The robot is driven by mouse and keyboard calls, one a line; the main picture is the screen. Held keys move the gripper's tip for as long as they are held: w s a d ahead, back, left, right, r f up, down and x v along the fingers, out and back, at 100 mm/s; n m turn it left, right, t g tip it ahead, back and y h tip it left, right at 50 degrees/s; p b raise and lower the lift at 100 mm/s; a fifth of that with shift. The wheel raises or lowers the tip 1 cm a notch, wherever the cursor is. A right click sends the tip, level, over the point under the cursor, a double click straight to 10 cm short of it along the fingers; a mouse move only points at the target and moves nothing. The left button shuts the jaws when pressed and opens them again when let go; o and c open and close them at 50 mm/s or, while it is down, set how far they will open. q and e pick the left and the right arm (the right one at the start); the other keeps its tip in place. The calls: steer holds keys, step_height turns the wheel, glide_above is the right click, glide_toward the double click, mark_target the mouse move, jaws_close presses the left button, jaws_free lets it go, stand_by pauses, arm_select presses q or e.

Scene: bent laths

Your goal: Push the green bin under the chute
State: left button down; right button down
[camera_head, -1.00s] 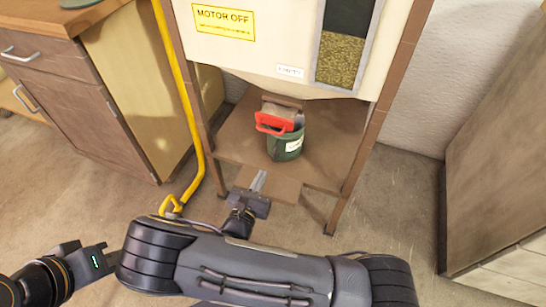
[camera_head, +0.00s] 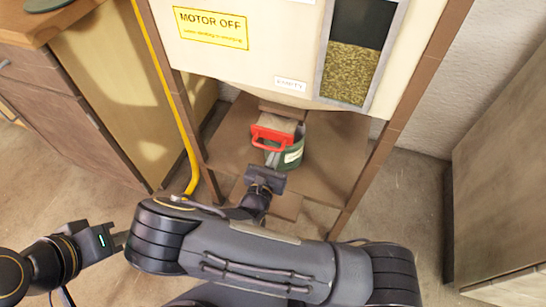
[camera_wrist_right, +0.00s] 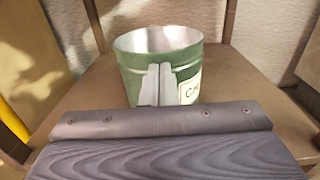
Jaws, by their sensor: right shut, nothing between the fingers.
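The green bin (camera_head: 293,155) stands upright on the brown shelf under the hopper, with a white label on its side. In the right wrist view the bin (camera_wrist_right: 190,72) shows an open pale metal mouth. The tan chute (camera_head: 284,121), with a red handle (camera_head: 272,138) at its front, is above the bin and hides part of its rim. My right gripper (camera_head: 272,160) is shut and empty, its fingertips (camera_wrist_right: 157,72) at the bin's near wall; contact cannot be told for sure. My left gripper (camera_head: 120,240) is away at lower left; its jaw opening is unclear.
The hopper (camera_head: 265,60) with a "MOTOR OFF" sign and a grain window (camera_head: 351,73) stands above the shelf (camera_head: 335,165) on brown legs. A yellow pipe (camera_head: 174,95) runs down its left side. Cabinets (camera_head: 65,120) stand at left, a wooden panel (camera_head: 505,180) at right.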

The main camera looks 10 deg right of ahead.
steer(key=x, duration=0.3)
steer(key=shift+w+d+p, duration=0.2)
steer(key=shift+p, duration=0.2)
